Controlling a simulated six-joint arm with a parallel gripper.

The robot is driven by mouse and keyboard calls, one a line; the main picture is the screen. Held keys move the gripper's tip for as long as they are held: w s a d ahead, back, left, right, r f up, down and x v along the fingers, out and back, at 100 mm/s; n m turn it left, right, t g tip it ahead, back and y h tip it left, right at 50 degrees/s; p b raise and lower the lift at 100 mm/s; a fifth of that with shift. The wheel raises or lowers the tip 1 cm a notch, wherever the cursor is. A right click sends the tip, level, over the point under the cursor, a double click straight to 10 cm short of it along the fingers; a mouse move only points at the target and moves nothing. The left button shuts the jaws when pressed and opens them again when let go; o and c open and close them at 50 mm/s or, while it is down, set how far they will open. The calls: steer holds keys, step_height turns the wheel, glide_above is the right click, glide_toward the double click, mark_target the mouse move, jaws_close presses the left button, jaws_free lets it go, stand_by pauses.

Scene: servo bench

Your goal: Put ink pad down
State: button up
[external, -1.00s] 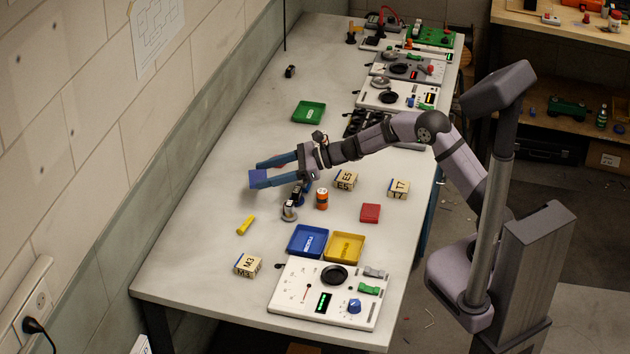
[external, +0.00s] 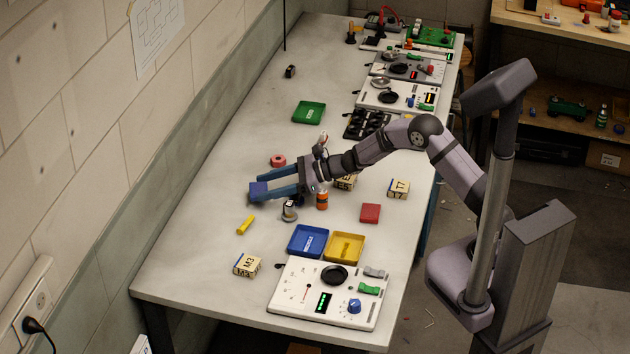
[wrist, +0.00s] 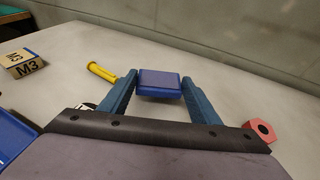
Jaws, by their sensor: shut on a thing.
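The ink pad is a small blue block (external: 258,190), held at the left end of my gripper (external: 262,188) in the external view. In the wrist view the ink pad (wrist: 160,84) sits between the two blue fingertips of my gripper (wrist: 160,88), which are shut on its sides. It looks level and is low over the bare left part of the grey table (external: 215,200). I cannot tell whether its underside touches the table.
A yellow stick (external: 246,225) and a block marked M3 (external: 247,265) lie nearer the front. A red nut (external: 278,160) lies just behind my gripper. An orange cylinder (external: 322,199), a blue tray (external: 308,241) and a yellow tray (external: 344,248) stand to the right.

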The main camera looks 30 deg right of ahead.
steer(key=shift+f+b, duration=0.6)
steer(key=shift+b, duration=0.1)
steer(key=o, duration=1.1)
steer(key=shift+r, duration=0.1)
steer(key=shift+r+p, duration=0.7)
steer(key=shift+p, duration=0.3)
steer(key=b+v, duration=0.2)
steer(key=v, duration=1)
steer(key=shift+f, duration=0.1)
